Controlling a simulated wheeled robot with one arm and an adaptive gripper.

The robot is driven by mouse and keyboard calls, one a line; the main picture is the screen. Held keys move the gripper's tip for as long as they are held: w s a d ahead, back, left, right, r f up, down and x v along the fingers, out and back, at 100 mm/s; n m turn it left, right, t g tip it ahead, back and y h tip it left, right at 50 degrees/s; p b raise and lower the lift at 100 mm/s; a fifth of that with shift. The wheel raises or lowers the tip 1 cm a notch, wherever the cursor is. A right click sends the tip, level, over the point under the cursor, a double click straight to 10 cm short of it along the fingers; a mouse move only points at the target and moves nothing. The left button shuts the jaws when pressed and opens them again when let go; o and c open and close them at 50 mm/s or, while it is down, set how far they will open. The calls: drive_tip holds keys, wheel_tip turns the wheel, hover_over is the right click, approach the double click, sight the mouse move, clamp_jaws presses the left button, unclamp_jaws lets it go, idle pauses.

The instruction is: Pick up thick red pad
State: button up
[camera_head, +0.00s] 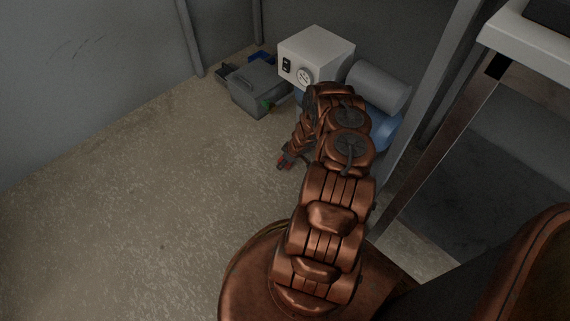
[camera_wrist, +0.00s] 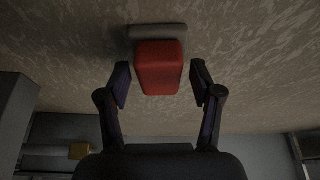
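A thick red pad (camera_wrist: 160,68), block-shaped with rounded corners, is in the upper middle of the wrist view. My gripper (camera_wrist: 161,84) is open, with one dark finger on each side of the pad. A gap shows between each finger and the pad, so neither appears to touch it. In the head view, my gripper (camera_head: 288,158) is low over the floor at the end of my copper arm. A small reddish patch shows there; whether it is the pad is unclear.
A grey bar (camera_wrist: 157,31) lies just beyond the pad. A grey toolbox (camera_head: 258,88), a white box (camera_head: 316,55) and a blue tank (camera_head: 381,127) stand near my arm. A table leg (camera_head: 440,150) rises at right. The floor (camera_head: 130,200) at left is clear.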

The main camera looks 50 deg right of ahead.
sight(282, 159)
drive_tip(key=c, duration=1)
drive_tip(key=shift+r, duration=0.15)
drive_tip(key=shift+r+p, duration=0.85)
drive_tip(key=shift+r, duration=0.95)
drive_tip(key=shift+a+f, duration=0.1)
drive_tip(key=shift+a, duration=0.1)
drive_tip(key=shift+s+a+r+p, duration=0.15)
drive_tip(key=shift+a+p, duration=0.55)
drive_tip(key=shift+a, duration=0.5)
drive_tip(key=shift+s+a+r+p, duration=0.15)
drive_tip(key=shift+a+p, duration=0.55)
drive_tip(key=shift+a, duration=0.45)
drive_tip(key=shift+s+a+p, duration=0.1)
drive_tip(key=shift+a+p, duration=0.35)
drive_tip(key=shift+a, duration=1.1)
drive_tip(key=shift+s+a+r+b, duration=0.1)
drive_tip(key=shift+s+a+b, duration=0.05)
drive_tip(key=shift+a, duration=1.1)
drive_tip(key=shift+s+a+r+b, duration=0.1)
drive_tip(key=shift+a+r+b, duration=0.05)
drive_tip(key=shift+a, duration=1.15)
drive_tip(key=shift+s+a+r+b, duration=0.1)
drive_tip(key=shift+s+a+b, duration=0.05)
drive_tip(key=shift+a, duration=1.1)
